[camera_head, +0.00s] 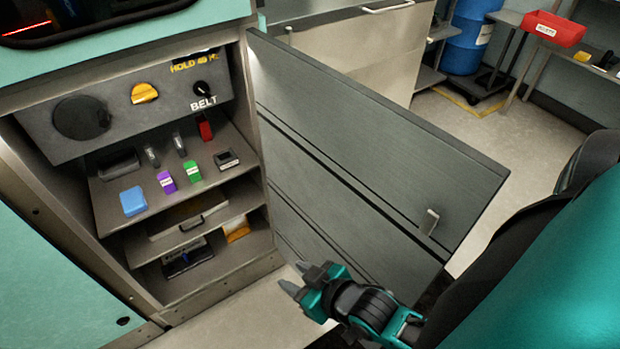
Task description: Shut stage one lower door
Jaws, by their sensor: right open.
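The lower door (375,135) is a grey panel, hinged at the right side of the cabinet opening. It stands swung wide open toward the right, with a small metal handle (429,222) near its free edge. My right gripper (295,278) is open and empty, in front of the door's lower part. It appears apart from the door, with its fingers pointing left toward the cabinet. The left gripper is not in view.
The open cabinet holds a control panel (130,100) with knobs and shelves with a blue block (133,201), a purple block (166,182) and a green block (192,171). A red bin (553,28) and blue barrel (468,40) stand far behind the door. Floor below the cabinet is clear.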

